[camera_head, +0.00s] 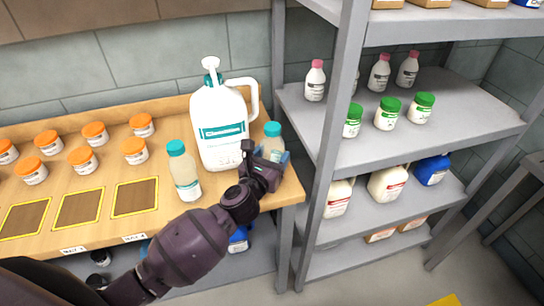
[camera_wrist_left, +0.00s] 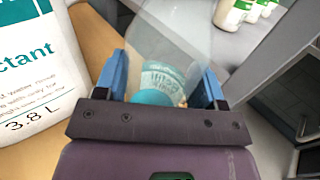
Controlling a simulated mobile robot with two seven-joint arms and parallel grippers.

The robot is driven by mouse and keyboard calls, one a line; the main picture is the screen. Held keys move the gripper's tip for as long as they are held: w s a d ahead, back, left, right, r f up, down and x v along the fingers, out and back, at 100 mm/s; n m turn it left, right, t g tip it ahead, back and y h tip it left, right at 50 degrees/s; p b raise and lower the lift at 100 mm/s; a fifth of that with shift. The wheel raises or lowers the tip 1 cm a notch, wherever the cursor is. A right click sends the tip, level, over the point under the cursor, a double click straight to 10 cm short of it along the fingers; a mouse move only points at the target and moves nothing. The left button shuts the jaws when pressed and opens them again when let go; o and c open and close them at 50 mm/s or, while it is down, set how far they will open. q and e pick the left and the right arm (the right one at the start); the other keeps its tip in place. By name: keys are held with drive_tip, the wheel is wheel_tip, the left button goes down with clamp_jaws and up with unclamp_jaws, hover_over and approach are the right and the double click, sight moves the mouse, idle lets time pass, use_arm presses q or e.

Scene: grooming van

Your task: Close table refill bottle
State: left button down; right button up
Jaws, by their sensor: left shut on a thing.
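A clear bottle with a teal cap (camera_head: 273,129) stands at the right end of the wooden table, beside the large white jug (camera_head: 220,128). My left gripper (camera_head: 271,156) is around this bottle and shut on it. The gripper hides the bottle's lower part in the head view. My right gripper is not in view.
Several orange-capped jars (camera_head: 142,125) stand on the table's left part. Dark yellow-edged pads (camera_head: 135,197) lie along its front. A grey shelf rack (camera_head: 335,150) with green-capped jars (camera_head: 387,113) stands close on the right. The jug is very near the gripper.

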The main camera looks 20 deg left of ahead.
use_arm(q)
drive_tip(key=shift+c, duration=1)
unclamp_jaws()
drive_tip(key=shift+f, duration=0.1)
drive_tip(key=shift+r, duration=0.25)
drive_tip(key=shift+s+f, duration=0.1)
drive_tip(key=shift+s, duration=0.25)
drive_tip(key=s+a, duration=0.1)
drive_tip(key=s, duration=1)
drive_tip(key=shift+s+a, duration=0.15)
